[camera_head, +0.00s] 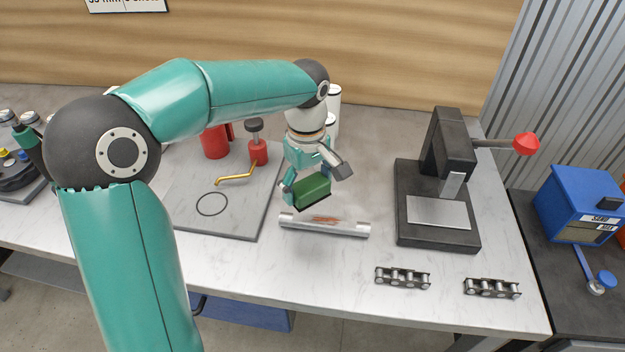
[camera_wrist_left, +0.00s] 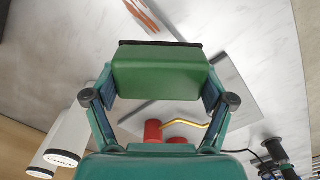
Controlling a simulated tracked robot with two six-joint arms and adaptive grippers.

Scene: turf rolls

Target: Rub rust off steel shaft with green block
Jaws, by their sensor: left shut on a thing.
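The steel shaft (camera_head: 290,222) lies across the white worktop in the middle of the head view, with an orange-brown rust patch (camera_head: 327,220) near its centre. My left gripper (camera_head: 314,185) is shut on the green block (camera_head: 313,192) and holds it close above the shaft, seemingly apart from it. In the left wrist view the green block (camera_wrist_left: 160,72) sits between both fingers, with a dark layer along its far edge. The rust patch (camera_wrist_left: 142,14) shows beyond the block there. My right gripper is not in view.
A grey mat (camera_head: 240,222) left of the shaft carries a black ring, a red oil can (camera_head: 258,152) with a yellow spout and a red cup (camera_head: 215,142). A black press (camera_head: 440,215) stands right. Two chain pieces (camera_head: 403,278) (camera_head: 492,288) lie near the front edge.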

